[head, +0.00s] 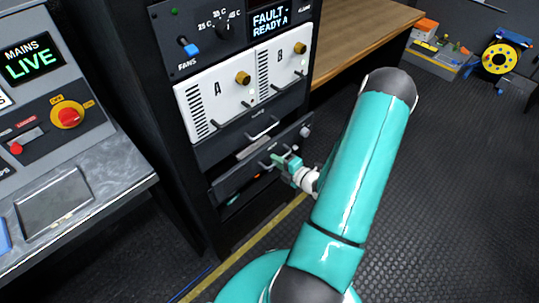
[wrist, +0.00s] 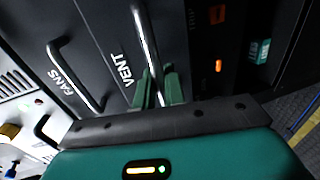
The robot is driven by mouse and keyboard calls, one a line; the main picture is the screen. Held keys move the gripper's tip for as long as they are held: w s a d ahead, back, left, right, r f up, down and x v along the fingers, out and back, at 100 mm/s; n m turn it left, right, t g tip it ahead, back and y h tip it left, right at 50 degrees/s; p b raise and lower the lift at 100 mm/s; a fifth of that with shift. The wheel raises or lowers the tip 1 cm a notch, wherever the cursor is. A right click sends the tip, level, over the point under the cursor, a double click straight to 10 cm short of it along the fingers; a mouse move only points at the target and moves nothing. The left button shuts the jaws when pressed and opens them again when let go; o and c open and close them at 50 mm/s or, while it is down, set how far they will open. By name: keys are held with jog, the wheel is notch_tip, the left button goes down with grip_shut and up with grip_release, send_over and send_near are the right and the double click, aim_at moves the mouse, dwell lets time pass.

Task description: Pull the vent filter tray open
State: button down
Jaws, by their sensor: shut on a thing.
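The vent filter tray (wrist: 110,38) is a dark panel lettered VENT, low in the black rack; its front also shows in the head view (head: 232,183). Its metal bar handle (wrist: 146,38) runs along the front. My gripper (wrist: 154,88) is shut on this handle, with the green fingers either side of the bar. In the head view my gripper (head: 277,161) is at the middle of the tray front. The tray front seems to stand out from the rack, but how far is hard to tell. My arm hides some of the right side.
The FANS drawer (wrist: 52,75) with its own handle is directly above the tray. White modules A (head: 216,98) and B (head: 281,70) sit higher.

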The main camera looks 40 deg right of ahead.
jog(key=f+v, duration=0.3)
jog(key=v, duration=1.3)
jog(key=shift+v, duration=0.75)
jog(key=shift+a+f, duration=0.15)
jog(key=shift+f, duration=0.1)
jog(key=c, duration=1.6)
grip_release()
jog(key=shift+s, duration=0.1)
jog(key=v, duration=1.3)
jog(key=shift+s, duration=0.35)
